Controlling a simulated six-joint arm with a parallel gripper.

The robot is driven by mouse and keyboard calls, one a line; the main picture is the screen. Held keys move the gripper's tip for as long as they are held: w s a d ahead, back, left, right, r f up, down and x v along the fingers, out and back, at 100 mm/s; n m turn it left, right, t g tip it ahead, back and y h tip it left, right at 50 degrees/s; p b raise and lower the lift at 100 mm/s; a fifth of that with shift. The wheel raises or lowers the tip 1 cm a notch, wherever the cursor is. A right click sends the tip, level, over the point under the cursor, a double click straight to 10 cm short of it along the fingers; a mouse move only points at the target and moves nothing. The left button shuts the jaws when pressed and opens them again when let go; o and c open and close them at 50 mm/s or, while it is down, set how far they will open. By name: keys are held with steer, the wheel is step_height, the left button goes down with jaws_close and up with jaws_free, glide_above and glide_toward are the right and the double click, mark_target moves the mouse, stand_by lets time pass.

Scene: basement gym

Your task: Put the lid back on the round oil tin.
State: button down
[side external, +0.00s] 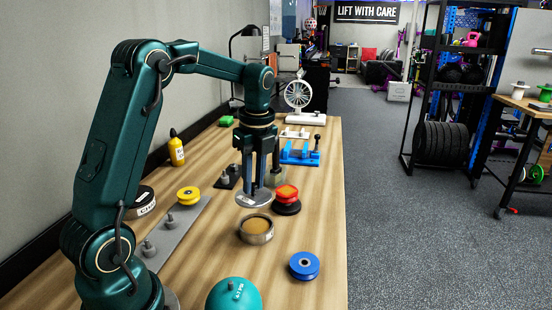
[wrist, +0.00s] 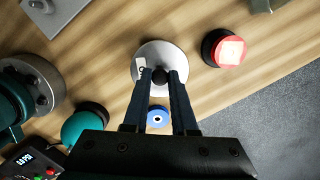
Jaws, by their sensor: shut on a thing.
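The round oil tin (side external: 256,236) stands open on the wooden table, with a metal wall and amber-brown contents. My gripper (side external: 255,187) is shut on the dark knob of the round silver lid (side external: 254,201). The lid hangs above the table, apart from the tin, and in the side view it shows just above and behind the tin's rim. In the wrist view, the lid (wrist: 157,52) is between my fingertips (wrist: 162,76) and carries a small white label. The tin is not visible in the wrist view.
A red piece on a black base (side external: 287,199) stands close right of the lid. A blue disc (side external: 304,266) and teal ball (side external: 233,295) lie nearer the camera. A grey plate (side external: 173,238) with pegs and a yellow wheel (side external: 188,195) is at left. A blue fixture (side external: 300,155) stands behind.

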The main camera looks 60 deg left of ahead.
mark_target(257, 197)
steer(key=shift+w+d+f, duration=0.1)
steer(key=shift+d+f, duration=0.1)
steer(key=shift+f, duration=3.05)
steer(key=shift+f, duration=0.2)
steer(key=shift+c, duration=0.8)
jaws_free()
steer(key=shift+r, duration=0.15)
steer(key=shift+r, duration=3.4)
